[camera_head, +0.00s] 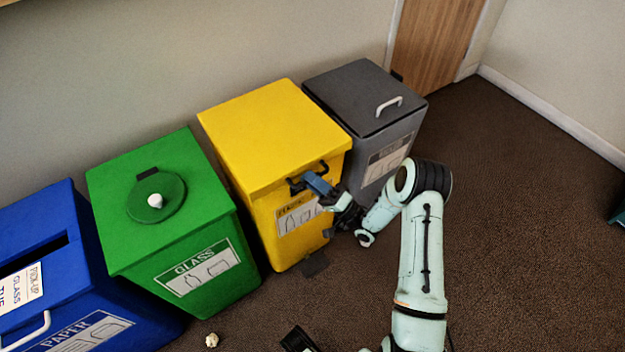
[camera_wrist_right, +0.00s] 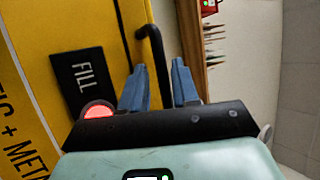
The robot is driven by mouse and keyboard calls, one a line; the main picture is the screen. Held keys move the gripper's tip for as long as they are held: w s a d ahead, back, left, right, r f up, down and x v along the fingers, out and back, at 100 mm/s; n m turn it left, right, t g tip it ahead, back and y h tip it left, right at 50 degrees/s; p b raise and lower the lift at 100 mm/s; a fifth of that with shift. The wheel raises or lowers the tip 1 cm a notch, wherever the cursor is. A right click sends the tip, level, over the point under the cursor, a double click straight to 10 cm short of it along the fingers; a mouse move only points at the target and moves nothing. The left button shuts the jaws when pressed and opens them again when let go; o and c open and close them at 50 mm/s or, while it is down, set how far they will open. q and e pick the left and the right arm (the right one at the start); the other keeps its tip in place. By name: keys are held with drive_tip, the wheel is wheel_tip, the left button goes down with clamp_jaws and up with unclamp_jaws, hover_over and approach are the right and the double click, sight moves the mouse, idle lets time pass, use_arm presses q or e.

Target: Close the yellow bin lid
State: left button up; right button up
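The yellow bin (camera_head: 263,219) stands between the green and grey bins, and its yellow lid (camera_head: 270,130) lies over the top. I see no clear gap under the lid's front edge, but the arm and handle hide part of it. A black handle (camera_head: 324,168) is at the bin's front; it also shows in the right wrist view (camera_wrist_right: 154,40). My right gripper (camera_head: 313,183) is at this handle. In the right wrist view its blue fingers (camera_wrist_right: 158,78) are apart, with the handle's end between or just beyond them.
The green bin (camera_head: 150,225) and blue bin (camera_head: 35,235) stand to the left, the grey bin (camera_head: 360,95) to the right. A dark pedal (camera_head: 315,264) juts out at the yellow bin's foot. A crumpled pale scrap (camera_head: 211,340) lies on the floor. Carpet (camera_head: 530,220) is clear at right.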

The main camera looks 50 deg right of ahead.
use_arm(q)
drive_tip(key=w+r, duration=0.1)
drive_tip(key=w+p, duration=0.1)
drive_tip(key=r+t, duration=0.1)
drive_tip(key=shift+w+d+r, duration=0.25)
drive_tip(key=shift+w+r, duration=0.05)
drive_tip(key=shift+w, duration=0.1)
use_arm(e)
drive_tip(key=v, duration=1.3)
drive_tip(key=shift+s, duration=0.2)
drive_tip(key=shift+f, duration=0.15)
